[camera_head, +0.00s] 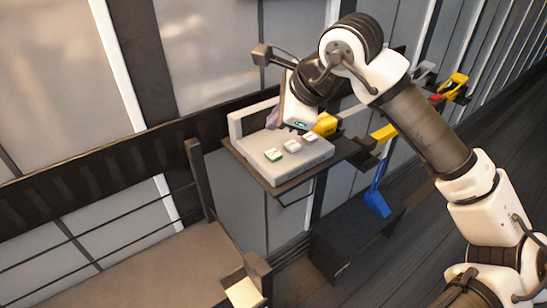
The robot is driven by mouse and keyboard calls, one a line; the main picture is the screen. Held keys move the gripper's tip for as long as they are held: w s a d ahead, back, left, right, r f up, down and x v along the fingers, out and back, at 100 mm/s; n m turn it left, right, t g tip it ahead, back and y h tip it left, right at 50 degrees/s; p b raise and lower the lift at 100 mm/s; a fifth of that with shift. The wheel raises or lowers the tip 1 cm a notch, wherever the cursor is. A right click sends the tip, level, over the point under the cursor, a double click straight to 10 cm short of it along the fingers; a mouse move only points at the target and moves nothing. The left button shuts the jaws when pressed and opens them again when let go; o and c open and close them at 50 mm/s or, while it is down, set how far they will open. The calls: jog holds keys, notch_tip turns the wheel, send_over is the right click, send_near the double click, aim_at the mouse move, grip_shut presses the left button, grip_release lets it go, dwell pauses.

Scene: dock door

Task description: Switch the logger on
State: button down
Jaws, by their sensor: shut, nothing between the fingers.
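The logger (303,163) looks like a flat grey box with a raised back panel (246,119), lying on a small dark shelf on the wall. Its top carries a green-and-white switch (273,155) at the left front and two pale switches beside it, a middle one (292,146) and a right one (310,137). Which way each switch is set is too small to tell. My gripper (299,123) is shut and empty, over the back part of the logger near the pale switches. Its fingertips are hard to make out, and I cannot tell whether they touch anything.
A yellow object (326,124) and a purple item (271,118) sit behind my gripper. A blue-handled brush (376,200) hangs right of the shelf (300,180), above a dark box (345,250). A yellow tool (455,84) is farther right. A post (199,178) stands left.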

aim_at(276, 154)
notch_tip(276, 154, down, 4)
jog(key=b, duration=0.3)
jog(key=shift+f, duration=0.15)
dwell(1.8)
jog(key=shift+f+b, duration=0.45)
jog(key=shift+b, duration=0.35)
jog(key=shift+f+b, duration=0.5)
jog(key=shift+b, duration=0.1)
dwell(0.4)
jog(key=shift+r, duration=0.1)
jog(key=shift+r+p, duration=0.4)
jog(key=shift+r, duration=0.5)
jog(key=shift+r, duration=0.1)
